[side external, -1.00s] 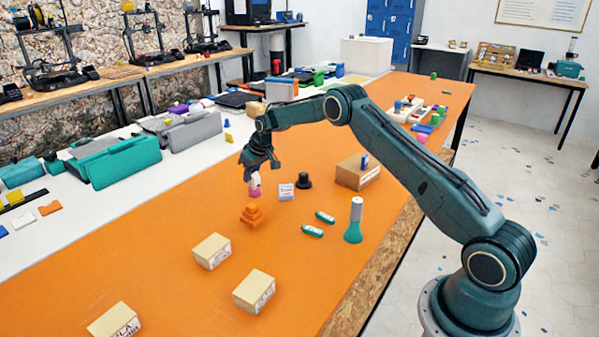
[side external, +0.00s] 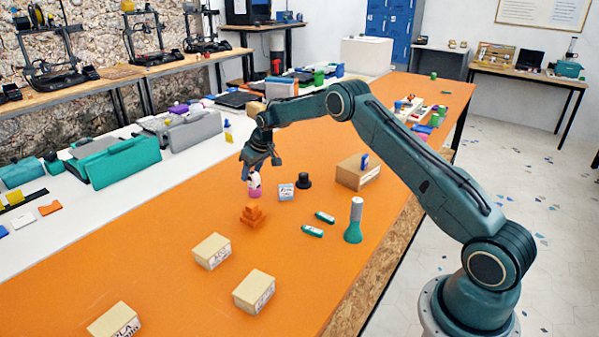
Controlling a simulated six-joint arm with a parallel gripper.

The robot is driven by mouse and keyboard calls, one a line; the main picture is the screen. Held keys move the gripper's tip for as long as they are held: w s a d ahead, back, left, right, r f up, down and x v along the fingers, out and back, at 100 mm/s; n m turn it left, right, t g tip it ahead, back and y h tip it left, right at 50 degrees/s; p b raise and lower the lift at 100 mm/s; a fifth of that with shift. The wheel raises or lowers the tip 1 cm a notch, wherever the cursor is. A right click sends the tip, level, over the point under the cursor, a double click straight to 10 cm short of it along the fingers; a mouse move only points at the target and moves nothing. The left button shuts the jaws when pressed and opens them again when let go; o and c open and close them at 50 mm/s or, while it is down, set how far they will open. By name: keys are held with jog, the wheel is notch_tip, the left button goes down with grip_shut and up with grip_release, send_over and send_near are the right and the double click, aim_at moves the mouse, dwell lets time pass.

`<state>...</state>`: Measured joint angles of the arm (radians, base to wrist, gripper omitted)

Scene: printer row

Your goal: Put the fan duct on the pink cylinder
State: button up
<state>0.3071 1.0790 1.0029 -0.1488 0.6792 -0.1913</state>
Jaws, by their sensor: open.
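A small pink cylinder (side external: 254,192) stands on the orange table behind the stacked orange piece. A small whitish piece (side external: 254,179), which looks like the fan duct, sits directly above it and appears to rest on its top. My gripper (side external: 259,172) is just above and around the whitish piece, pointing down with its fingers apart. The fingers partly hide the piece, and its exact contact with the cylinder is too small to make out.
An orange stepped piece (side external: 252,214) stands just in front. Cardboard boxes (side external: 212,251) lie nearer the camera. A green-based grey bottle (side external: 355,220) stands upright at right.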

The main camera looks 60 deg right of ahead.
jog(key=v, duration=1)
jog(key=shift+s+r, duration=0.2)
jog(key=shift+r, duration=0.15)
jog(key=s+a+r, duration=0.6)
jog(key=s+r, duration=0.3)
jog(key=s+a+r, duration=0.6)
jog(key=s+r, duration=0.3)
jog(key=s, duration=0.1)
jog(key=s+a+f, duration=0.1)
jog(key=s+a, duration=0.2)
jog(key=s, duration=1)
jog(key=s+a+f+t, duration=0.1)
jog(key=s+a+f, duration=0.1)
jog(key=s, duration=1.1)
jog(key=shift+s+a, duration=0.25)
jog(key=shift+a, duration=0.25)
